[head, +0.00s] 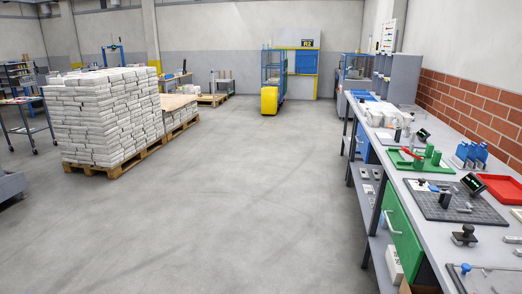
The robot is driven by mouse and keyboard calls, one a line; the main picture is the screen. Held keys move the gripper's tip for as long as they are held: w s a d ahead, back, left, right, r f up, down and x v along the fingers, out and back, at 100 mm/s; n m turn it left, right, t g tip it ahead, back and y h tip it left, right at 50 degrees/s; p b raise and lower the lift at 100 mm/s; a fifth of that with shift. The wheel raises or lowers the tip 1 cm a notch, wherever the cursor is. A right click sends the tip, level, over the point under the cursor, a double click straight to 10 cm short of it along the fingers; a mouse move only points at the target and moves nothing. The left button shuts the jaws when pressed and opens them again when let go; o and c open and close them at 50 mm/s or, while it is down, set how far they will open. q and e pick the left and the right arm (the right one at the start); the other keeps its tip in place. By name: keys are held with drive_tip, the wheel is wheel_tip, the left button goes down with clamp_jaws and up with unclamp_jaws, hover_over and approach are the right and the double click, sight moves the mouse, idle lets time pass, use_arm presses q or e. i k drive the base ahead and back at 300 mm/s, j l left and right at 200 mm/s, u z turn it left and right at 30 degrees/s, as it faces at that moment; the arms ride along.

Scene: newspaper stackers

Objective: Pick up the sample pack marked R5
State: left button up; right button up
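I cannot make out a pack clearly marked R5. A white pack with dark lettering (394,265) stands upright low beside the workbench, near the green drawer; its lettering is too small to read surely. A pale, wrapped-looking bundle (388,115) lies on the far part of the workbench (402,184), with no readable mark. Neither of my grippers is in view.
Stacked white bundles (105,112) fill a pallet (115,168) at left. Green fixtures (428,158) and dark plates (450,203) occupy the bench. The central grey floor (240,190) is clear.

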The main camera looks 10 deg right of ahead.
sight(403, 119)
drive_tip(key=i+l+z, duration=0.15)
drive_tip(key=i+z, duration=0.2)
drive_tip(key=i, duration=0.85)
drive_tip(key=i+j+z, duration=0.3)
drive_tip(key=i, duration=0.9)
drive_tip(key=i+z, duration=0.15)
drive_tip(key=i, duration=0.4)
drive_tip(key=i+j+z, duration=0.15)
drive_tip(key=i, duration=0.45)
drive_tip(key=i+j+z, duration=0.15)
drive_tip(key=i, duration=0.4)
drive_tip(key=i+j+z, duration=0.1)
drive_tip(key=i+z, duration=0.25)
drive_tip(key=i+j+z, duration=0.15)
drive_tip(key=i+z, duration=0.2)
drive_tip(key=i+j+z, duration=0.35)
drive_tip(key=k+l, duration=0.05)
drive_tip(key=l, duration=0.05)
